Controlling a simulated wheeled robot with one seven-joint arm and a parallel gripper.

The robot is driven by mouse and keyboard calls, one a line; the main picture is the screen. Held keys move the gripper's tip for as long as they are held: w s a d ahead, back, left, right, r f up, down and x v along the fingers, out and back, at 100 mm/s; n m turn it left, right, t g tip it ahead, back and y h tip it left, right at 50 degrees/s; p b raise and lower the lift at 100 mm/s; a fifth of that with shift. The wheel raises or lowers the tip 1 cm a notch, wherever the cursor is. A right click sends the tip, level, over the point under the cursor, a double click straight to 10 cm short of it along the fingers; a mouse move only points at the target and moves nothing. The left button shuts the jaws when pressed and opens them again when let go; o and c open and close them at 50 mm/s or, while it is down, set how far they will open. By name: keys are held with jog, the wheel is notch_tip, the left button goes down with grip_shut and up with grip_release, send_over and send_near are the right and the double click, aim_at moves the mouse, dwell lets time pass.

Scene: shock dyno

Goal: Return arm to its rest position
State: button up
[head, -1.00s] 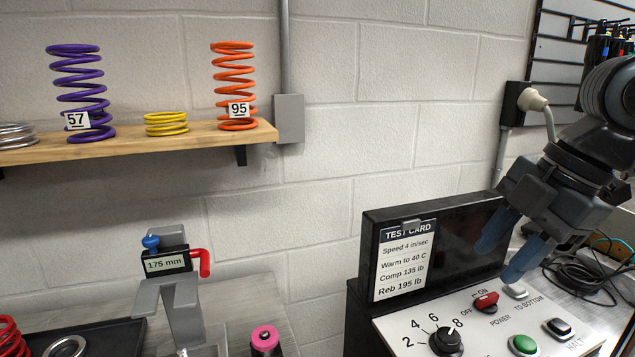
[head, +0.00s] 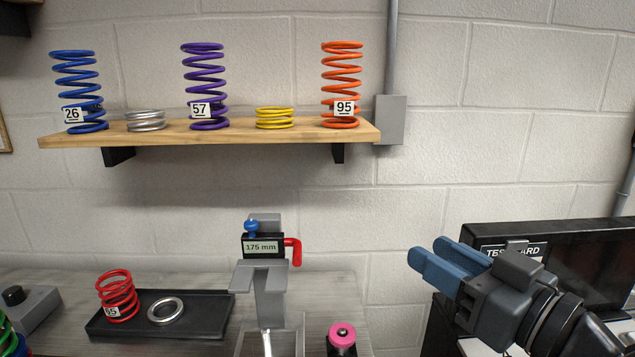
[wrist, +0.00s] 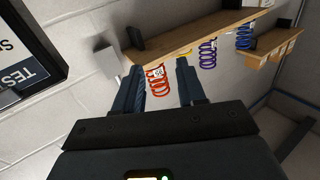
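My gripper (head: 430,256) is at the lower right of the head view, in front of the black console with the test card (head: 513,252). Its blue-grey fingers point up and left, away from the console, and overlap part of the card from this viewpoint. In the wrist view my gripper (wrist: 158,75) shows its two fingers well apart with nothing held between them. The orange spring (wrist: 158,82) appears beyond the finger gap, on the far shelf. The console's lower part is hidden by my arm.
A wooden shelf (head: 250,138) on the wall holds several springs. Below, a black tray (head: 215,305) holds a red spring (head: 118,296) and a silver ring (head: 165,311). A grey stand with a 175 mm label (head: 262,247) and a pink-topped item (head: 342,334) stand on the bench.

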jog(key=s+d+f+m+h, duration=0.1)
jog(key=s+f+m+h, duration=0.8)
jog(key=s+f, duration=0.7)
jog(key=s+d+f+n, duration=0.1)
jog(key=s+d+n, duration=0.15)
jog(key=s, duration=0.85)
jog(key=s+d+f+n, duration=0.1)
jog(key=s+d, duration=0.2)
jog(key=s, duration=0.7)
notch_tip(320, 180, down, 10)
jog(key=b, duration=1)
jog(key=shift+s+g, duration=0.25)
jog(key=shift+g, duration=0.15)
